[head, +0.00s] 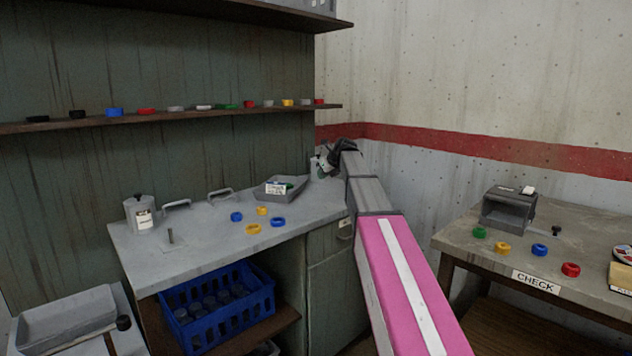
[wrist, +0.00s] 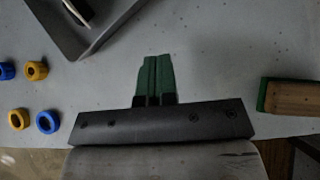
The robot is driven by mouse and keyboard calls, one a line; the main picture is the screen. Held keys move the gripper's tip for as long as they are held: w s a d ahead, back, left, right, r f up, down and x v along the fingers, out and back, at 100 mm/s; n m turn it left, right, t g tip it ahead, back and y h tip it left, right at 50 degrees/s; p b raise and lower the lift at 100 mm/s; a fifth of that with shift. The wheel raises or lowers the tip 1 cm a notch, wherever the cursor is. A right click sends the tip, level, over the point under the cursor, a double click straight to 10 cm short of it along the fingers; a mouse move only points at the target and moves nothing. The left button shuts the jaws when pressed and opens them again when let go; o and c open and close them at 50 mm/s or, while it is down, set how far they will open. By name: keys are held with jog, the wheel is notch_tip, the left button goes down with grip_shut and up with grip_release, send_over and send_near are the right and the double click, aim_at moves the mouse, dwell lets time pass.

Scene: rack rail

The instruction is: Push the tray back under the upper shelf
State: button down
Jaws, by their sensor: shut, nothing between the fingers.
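The grey tray (head: 297,183) lies on the grey counter, with a small white-labelled item (head: 276,188) in it. The brown upper shelf (head: 200,117) runs along the wall above the counter, to the left of and above the tray. In the wrist view a corner of the tray (wrist: 72,46) shows at the upper left. My gripper's green fingers (wrist: 155,62) are together and empty over the bare counter. They are to the right of the tray corner and apart from it.
Blue and yellow rings (head: 253,229) lie on the counter in front of the tray. A lidded canister (head: 140,214) and two metal handles (head: 220,194) stand to the left. A wooden block with green edge (wrist: 290,97) lies right of my fingers.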

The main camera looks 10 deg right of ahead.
jog(key=s+r, duration=0.1)
jog(key=m+h, duration=0.5)
jog(key=m, duration=2.6)
send_near(279, 198)
jog(key=s+d, duration=0.2)
jog(key=s+a+r+n+t+h, duration=0.1)
jog(key=s+a+n, duration=0.2)
jog(key=n, duration=0.7)
jog(key=s+a+r+n+h, duration=0.1)
jog(key=s+a+n+h, duration=0.15)
jog(key=n, duration=0.75)
jog(key=shift+y, duration=0.35)
jog(key=x, duration=0.9)
jog(key=shift+w+a+f, duration=0.25)
jog(key=shift+w+a, duration=0.05)
jog(key=shift+w, duration=0.15)
jog(key=w, duration=0.1)
jog(key=w+d, duration=0.1)
jog(key=w, duration=0.1)
jog(key=shift+w+d, duration=0.1)
jog(key=shift+w, duration=0.3)
